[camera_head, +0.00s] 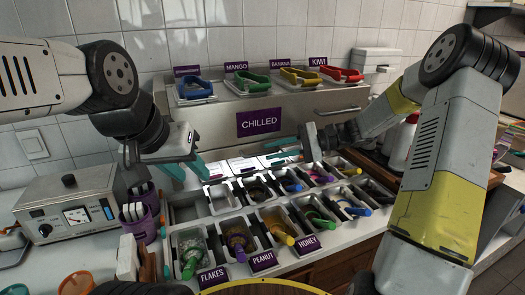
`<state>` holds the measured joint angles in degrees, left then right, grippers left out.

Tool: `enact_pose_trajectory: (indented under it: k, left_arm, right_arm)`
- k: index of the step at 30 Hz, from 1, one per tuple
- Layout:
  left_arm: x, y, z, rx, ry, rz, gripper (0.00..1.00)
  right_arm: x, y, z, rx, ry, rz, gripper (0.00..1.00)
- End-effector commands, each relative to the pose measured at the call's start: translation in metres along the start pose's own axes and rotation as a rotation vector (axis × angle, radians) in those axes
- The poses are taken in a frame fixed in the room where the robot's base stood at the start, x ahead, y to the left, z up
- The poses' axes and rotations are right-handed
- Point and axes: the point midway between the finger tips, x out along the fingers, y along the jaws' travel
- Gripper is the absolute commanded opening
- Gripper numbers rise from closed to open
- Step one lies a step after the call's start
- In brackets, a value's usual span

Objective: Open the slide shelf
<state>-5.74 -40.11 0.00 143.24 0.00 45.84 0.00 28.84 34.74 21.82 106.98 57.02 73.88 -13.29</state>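The slide shelf appears to be the steel unit with the purple CHILLED sign (258,122) on its front panel (215,125), against the tiled wall. A thin bar (338,111) shows on the right of this panel; its left part is hard to make out. My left gripper (186,168) is open, its teal fingertips pointing down in front of the panel's lower left. My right gripper (283,149) reaches in from the right, its teal fingertips apart and pointing left, below the sign. Neither gripper visibly holds anything.
Topping bins (240,240) with coloured scoops fill the counter below both grippers. Coloured tongs lie in trays on top of the unit, such as the green tongs (252,80). A control box (75,208) and purple cups (140,222) stand at left.

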Motion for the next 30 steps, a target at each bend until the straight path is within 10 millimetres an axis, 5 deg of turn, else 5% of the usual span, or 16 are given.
enact_pose_trajectory:
  k: [9,17,21,30]
  left_arm:
    - [0.000,0.000,0.000,0.000,0.000,0.000,0.36]
    - [0.000,0.000,0.000,0.000,0.000,0.000,0.36]
    - [0.000,0.000,0.000,0.000,0.000,0.000,0.36]
    - [0.000,0.000,0.000,0.000,0.000,0.000,0.36]
  right_arm:
    - [0.036,0.001,0.000,0.001,-0.001,0.003,0.19]
    - [0.037,0.001,0.000,0.001,0.000,0.002,0.19]
    - [0.037,0.001,0.000,0.001,0.001,0.003,0.00]
    - [0.037,0.001,0.000,0.001,0.001,0.003,0.00]
